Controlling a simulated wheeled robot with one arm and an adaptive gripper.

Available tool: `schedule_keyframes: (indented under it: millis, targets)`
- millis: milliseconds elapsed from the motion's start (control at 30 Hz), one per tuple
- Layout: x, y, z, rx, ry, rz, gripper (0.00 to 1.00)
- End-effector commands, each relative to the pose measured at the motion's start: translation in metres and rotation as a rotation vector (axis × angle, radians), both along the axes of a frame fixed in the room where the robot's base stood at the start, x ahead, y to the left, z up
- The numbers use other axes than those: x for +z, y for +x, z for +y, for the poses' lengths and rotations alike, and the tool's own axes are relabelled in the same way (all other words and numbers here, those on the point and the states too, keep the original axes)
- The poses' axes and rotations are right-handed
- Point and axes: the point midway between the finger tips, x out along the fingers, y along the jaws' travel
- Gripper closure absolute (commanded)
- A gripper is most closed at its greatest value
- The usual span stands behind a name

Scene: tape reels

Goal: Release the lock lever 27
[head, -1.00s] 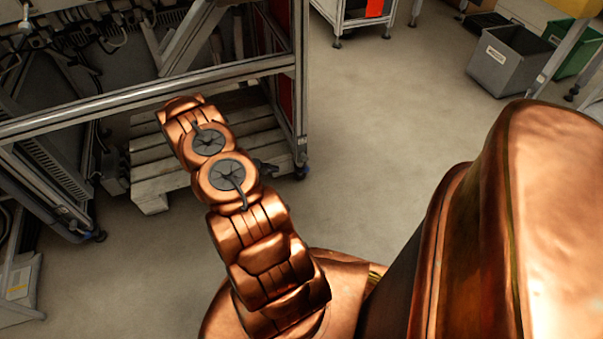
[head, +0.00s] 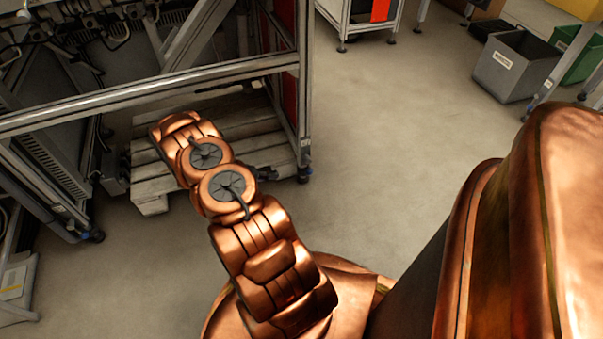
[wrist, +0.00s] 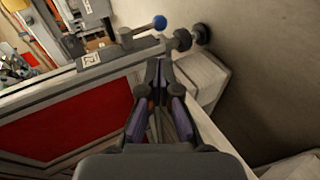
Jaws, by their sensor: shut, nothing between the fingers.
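In the wrist view a lever with a blue ball knob (wrist: 160,22) sits on a grey metal post at the end of a frame rail. A small white label (wrist: 90,59) is on the rail to its left; its marking is too small to read. My gripper (wrist: 157,64) is shut and empty, its dark fingertips below the knob in the picture and apart from it. In the head view, only a dark bit of what seems to be my gripper (head: 266,173) shows beside my copper arm. The lever cannot be made out there.
A metal frame (head: 150,95) stands over a wooden pallet (head: 150,185) at the left. A red panel (wrist: 70,125) fills the frame's side in the wrist view. Grey (head: 515,68) and green (head: 580,55) bins stand at the back right. The floor between is clear.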

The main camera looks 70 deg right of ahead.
Motion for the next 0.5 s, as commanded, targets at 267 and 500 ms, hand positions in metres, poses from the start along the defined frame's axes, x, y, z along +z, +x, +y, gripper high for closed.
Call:
schedule_keyframes:
  millis: [267,500]
  targets:
    - [-0.007,-0.007,-0.008,-0.003,0.002,0.001,1.00]
    - [-0.026,-0.028,-0.034,-0.004,0.002,0.001,1.00]
